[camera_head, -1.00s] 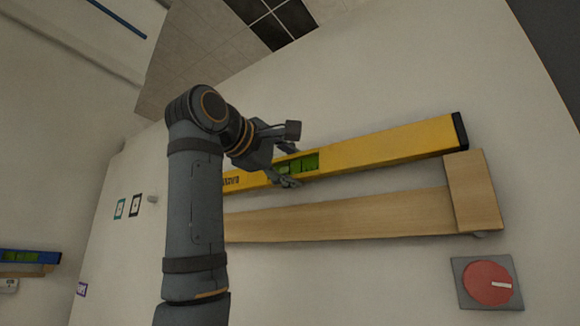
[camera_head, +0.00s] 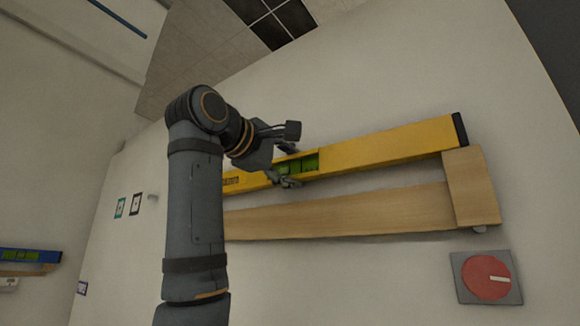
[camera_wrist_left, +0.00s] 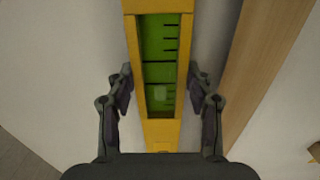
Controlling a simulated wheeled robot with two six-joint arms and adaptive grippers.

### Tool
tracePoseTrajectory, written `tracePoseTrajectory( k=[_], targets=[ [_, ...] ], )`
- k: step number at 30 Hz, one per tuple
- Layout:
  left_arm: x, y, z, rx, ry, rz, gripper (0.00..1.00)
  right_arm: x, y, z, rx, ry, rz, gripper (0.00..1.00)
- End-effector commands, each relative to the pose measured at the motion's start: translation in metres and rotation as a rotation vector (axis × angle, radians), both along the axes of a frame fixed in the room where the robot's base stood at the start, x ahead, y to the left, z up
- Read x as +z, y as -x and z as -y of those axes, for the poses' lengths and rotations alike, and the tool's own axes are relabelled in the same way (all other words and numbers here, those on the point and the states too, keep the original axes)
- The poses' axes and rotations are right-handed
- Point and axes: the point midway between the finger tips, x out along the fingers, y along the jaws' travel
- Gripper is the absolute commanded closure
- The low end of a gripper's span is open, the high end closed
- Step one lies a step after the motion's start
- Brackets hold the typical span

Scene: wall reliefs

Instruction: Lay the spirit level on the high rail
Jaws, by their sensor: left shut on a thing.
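The yellow spirit level (camera_head: 390,146) with a green window runs nearly across the picture, a little tilted, in the head view. My left gripper (camera_head: 288,170) is shut on it at the green window. In the left wrist view the level (camera_wrist_left: 158,138) lies between the two fingers of my left gripper (camera_wrist_left: 160,95). The wooden rail (camera_head: 350,212) is fixed to the wall just below the level, with an end block (camera_head: 468,188) at its right. Whether the level touches the rail cannot be told. My left arm hides the left ends of both. My right gripper is out of view.
A red round dial on a grey plate (camera_head: 486,278) is on the wall below the rail's right end. A blue level (camera_head: 30,256) lies on another rail at the far left. Small framed pictures (camera_head: 136,205) hang left of my arm. The wall above the yellow level is clear.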

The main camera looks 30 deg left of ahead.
Motion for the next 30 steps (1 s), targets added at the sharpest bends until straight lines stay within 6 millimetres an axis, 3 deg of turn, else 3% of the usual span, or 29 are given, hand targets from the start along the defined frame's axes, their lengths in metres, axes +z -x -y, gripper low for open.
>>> tracePoseTrajectory(
  k=[9,10,16,25,30],
  targets=[
    [-0.003,0.001,0.000,0.000,0.000,0.003,0.79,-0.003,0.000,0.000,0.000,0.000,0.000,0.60],
    [-0.003,0.001,0.000,0.000,0.000,0.003,0.46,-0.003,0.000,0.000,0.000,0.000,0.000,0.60],
    [-0.003,0.000,0.000,0.000,0.000,0.002,0.21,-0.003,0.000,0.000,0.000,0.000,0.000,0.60],
    [-0.004,0.001,0.000,0.000,0.000,-0.002,0.21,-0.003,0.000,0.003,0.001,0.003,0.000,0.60],
    [-0.003,0.023,-0.003,0.000,0.000,0.002,0.21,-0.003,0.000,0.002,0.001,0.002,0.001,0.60]
  ],
)
